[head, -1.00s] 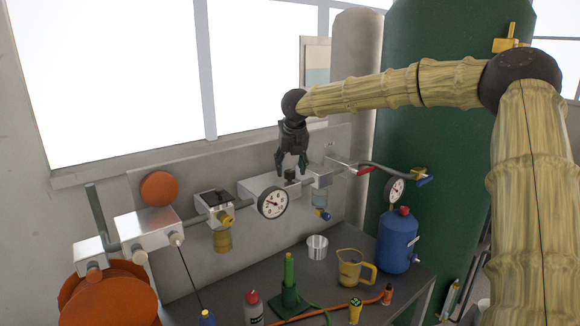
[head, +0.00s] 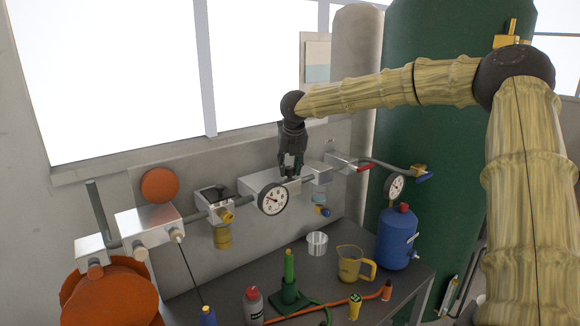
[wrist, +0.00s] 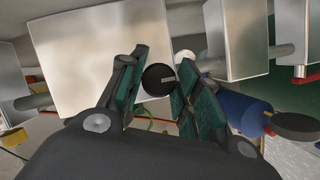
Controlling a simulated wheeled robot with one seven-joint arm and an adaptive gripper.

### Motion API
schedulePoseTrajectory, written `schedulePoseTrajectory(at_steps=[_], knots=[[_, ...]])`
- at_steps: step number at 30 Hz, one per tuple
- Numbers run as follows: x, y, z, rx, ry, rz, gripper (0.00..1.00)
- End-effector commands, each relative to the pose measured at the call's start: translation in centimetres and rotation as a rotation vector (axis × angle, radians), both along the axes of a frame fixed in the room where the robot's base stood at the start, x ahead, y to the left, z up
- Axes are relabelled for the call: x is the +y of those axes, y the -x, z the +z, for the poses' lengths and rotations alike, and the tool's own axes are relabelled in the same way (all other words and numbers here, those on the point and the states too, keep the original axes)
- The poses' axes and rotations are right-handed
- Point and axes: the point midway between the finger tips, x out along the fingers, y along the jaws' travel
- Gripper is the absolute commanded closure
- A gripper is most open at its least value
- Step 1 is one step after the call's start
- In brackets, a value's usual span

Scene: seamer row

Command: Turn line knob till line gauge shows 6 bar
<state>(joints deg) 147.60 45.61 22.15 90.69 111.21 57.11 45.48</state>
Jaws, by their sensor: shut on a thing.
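The black line knob (wrist: 158,79) sits on the top of a silver regulator block (wrist: 95,60). In the head view, the block (head: 247,183) is on the wall pipe. My gripper (head: 291,168) points down onto the knob and is shut on it. In the wrist view, the green-padded fingers (wrist: 160,88) stand on either side of the knob. The white round line gauge (head: 273,199) is on the front of the block, just left of the gripper. Its needle points to the left; the exact value is too small to read.
Left on the pipe is a block with a black knob (head: 217,192). Right are a red lever (head: 365,168) and a second gauge (head: 395,187) above a blue tank (head: 397,240). The bench below holds a metal cup (head: 317,243), a yellow jug (head: 354,265) and bottles.

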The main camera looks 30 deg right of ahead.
Motion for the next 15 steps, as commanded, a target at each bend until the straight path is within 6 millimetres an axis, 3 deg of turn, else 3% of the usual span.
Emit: schedulePoseTrajectory(at_steps=[8, 15], knots=[[-0.02, -0.03, -0.15, 0.0, 0.003, -0.108, 0.91], [0.05, -0.09, -0.24, 0.001, 0.004, -0.306, 0.91]])
